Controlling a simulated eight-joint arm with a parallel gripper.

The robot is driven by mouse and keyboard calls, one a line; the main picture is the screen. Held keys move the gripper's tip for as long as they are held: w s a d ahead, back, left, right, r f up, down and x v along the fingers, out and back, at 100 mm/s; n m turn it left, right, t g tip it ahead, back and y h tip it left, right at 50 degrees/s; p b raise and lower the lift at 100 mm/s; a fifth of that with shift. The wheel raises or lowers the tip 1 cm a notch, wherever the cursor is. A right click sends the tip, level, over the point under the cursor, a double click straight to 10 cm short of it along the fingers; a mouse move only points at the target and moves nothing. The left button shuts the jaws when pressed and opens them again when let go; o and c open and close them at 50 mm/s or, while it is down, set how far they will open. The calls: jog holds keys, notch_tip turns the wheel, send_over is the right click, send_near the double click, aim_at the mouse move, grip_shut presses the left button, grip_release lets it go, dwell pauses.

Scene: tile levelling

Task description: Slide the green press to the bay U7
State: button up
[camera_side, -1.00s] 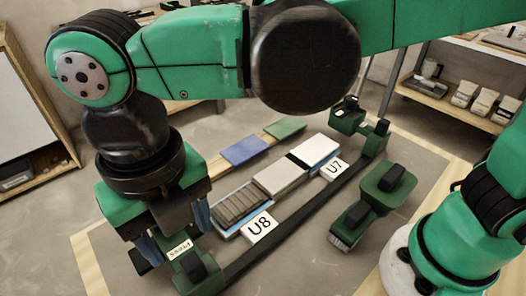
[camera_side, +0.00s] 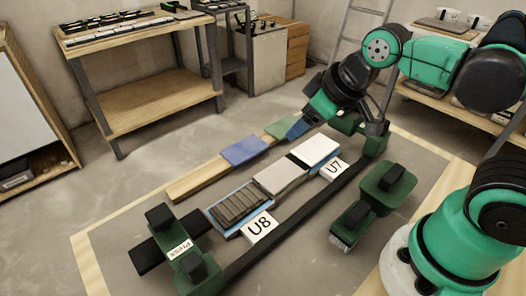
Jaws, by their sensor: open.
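The green press (camera_side: 190,262), labelled "Press" and fitted with black knobs, stands at the near left end of the long dark rail (camera_side: 290,222). The U7 sign (camera_side: 335,169) is farther up the rail, beside a white tile (camera_side: 316,148). The U8 sign (camera_side: 259,227) is nearer the press, beside a ribbed grey tile (camera_side: 238,204). My gripper (camera_side: 298,128) is open at the far end of the work, past the white tile and well away from the press. It is close to a green block (camera_side: 348,122) with a black top; whether they touch I cannot tell.
A pale grey tile (camera_side: 280,176) lies between the ribbed and white tiles. A wooden strip (camera_side: 196,181) carries a blue pad (camera_side: 245,150) and a green pad (camera_side: 283,130). A green tool with a black handle (camera_side: 378,187) lies right of the rail. Floor behind the strip is clear.

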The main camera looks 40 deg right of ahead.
jog(key=shift+o, duration=0.2)
jog(key=d+m, duration=0.1)
jog(key=m, duration=0.1)
jog(key=shift+s+d+f+m, duration=0.15)
jog(key=shift+d+f+m, duration=0.1)
jog(key=shift+d+m, duration=0.15)
jog(key=n+g, duration=0.6)
jog(key=n, duration=1.1)
send_over(191, 261)
jog(key=shift+d+r, duration=0.15)
jog(key=shift+r, duration=0.05)
jog(key=shift+a+f+n+g, duration=0.25)
jog(key=shift+n+g, duration=0.05)
jog(key=shift+f, duration=2.6)
grip_shut()
